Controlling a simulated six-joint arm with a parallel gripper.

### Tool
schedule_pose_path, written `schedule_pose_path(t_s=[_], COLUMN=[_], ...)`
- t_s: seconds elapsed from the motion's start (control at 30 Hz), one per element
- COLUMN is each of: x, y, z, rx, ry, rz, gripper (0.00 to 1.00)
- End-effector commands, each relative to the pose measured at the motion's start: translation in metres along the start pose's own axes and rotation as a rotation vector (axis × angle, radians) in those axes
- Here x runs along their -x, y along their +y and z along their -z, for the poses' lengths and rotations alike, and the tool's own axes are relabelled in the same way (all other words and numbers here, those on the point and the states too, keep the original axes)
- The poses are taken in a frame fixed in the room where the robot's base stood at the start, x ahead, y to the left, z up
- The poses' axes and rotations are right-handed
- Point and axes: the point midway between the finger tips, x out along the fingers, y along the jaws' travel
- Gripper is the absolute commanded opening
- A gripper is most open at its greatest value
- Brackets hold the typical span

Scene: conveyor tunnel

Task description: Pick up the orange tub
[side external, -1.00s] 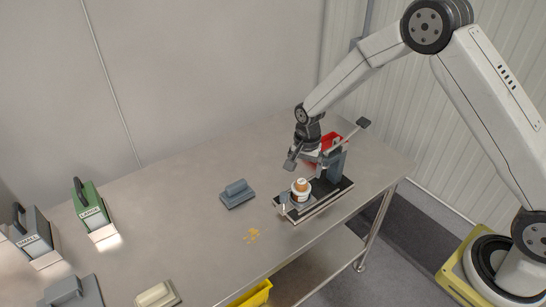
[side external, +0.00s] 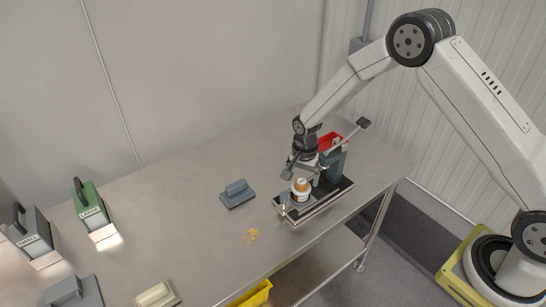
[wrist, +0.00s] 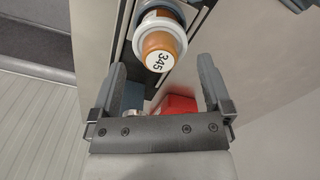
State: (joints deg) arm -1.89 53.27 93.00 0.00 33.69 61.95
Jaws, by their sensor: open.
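The orange tub (side external: 301,185) stands upright on a small dark platform of a device near the table's right end, with a white band around it. In the wrist view the tub (wrist: 152,62) shows its orange top with a white disc marked 345, seen from above. My gripper (side external: 304,172) is just above and behind the tub. In the wrist view its two grey fingers (wrist: 161,66) are spread wide, with the tub ahead of and between their tips. Nothing is held.
The device (side external: 333,165) has a grey upright with a lever, and a red bin (side external: 328,141) stands behind it. Green (side external: 90,206) and grey (side external: 32,238) machines stand far left. The middle table is mostly clear.

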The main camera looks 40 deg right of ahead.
Motion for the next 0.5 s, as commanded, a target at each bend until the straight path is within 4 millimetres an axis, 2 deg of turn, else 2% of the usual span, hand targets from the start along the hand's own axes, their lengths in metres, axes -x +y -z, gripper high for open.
schedule_pose_path(t_s=[0.3, 0.5], x=[-0.032, -0.046], y=[0.001, 0.000], z=[-0.001, -0.001], rx=[0.000, 0.000], ry=[-0.002, 0.000], rz=[-0.003, -0.001], gripper=[1.00, 1.00])
